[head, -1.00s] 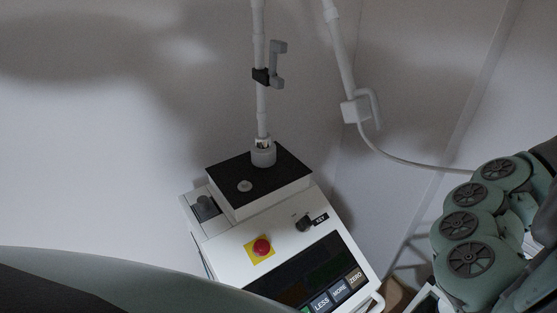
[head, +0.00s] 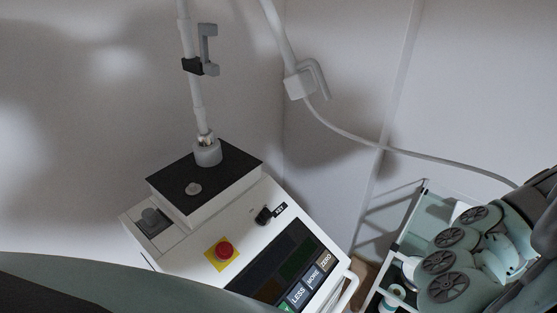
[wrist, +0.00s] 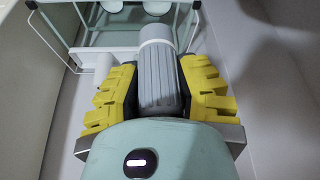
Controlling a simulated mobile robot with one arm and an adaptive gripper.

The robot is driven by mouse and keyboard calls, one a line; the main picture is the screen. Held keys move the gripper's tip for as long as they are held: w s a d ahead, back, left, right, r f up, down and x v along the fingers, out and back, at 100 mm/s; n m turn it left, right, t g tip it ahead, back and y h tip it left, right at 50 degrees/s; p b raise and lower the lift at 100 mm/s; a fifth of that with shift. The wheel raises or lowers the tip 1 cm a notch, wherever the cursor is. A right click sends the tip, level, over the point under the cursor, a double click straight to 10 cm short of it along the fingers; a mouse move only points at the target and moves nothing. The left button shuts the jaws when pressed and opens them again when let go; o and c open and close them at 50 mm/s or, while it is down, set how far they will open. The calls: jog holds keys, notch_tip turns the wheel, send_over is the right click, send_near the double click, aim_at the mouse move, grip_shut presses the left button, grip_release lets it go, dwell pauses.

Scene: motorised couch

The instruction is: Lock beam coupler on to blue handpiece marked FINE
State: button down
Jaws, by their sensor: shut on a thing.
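My gripper (wrist: 160,95) shows in the wrist view with its yellow pads closed on both sides of a grey ribbed cylinder (wrist: 160,75) with a white ring at its far end. In the head view my arm is at the lower right and my gripper's fingers cannot be made out. A small white piece with a blue band (head: 395,293) stands on the trolley in the head view. I cannot tell whether it is the blue handpiece, and no FINE marking is readable.
The white console (head: 205,250) with a red stop button (head: 224,250) and key switch stands at the left. A white cable (head: 400,151) runs from a holder (head: 299,85) towards my arm. A glass-shelved trolley (head: 408,228) stands beside my arm, close to the wall.

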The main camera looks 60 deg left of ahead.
jog(key=s+a+f+n+g+y+b, duration=0.1)
jog(key=s+a+f+n+b, duration=0.2)
jog(key=f, duration=0.8)
jog(key=s+a+f+n+g+y+b, duration=0.1)
jog(key=s+a+f+n+b, duration=0.2)
jog(key=s+f+n+b, duration=0.2)
jog(key=s+a+f+n+g+b, duration=0.2)
jog(key=s+f+b, duration=0.5)
jog(key=f+b, duration=0.4)
notch_tip(320, 180, down, 6)
jog(key=a+n, duration=0.1)
jog(key=n, duration=0.1)
jog(key=shift+a+f+n+y, duration=0.15)
jog(key=shift+a+n+y, duration=0.15)
jog(key=shift+y, duration=0.1)
jog(key=shift+d+f+b, duration=0.1)
jog(key=shift+f+b, duration=0.05)
jog(key=shift+b, duration=0.4)
notch_tip(320, 180, down, 6)
jog(key=b, duration=0.5)
jog(key=shift+r, duration=0.25)
jog(key=shift+b, duration=0.9)
jog(key=shift+f+b, duration=1.4)
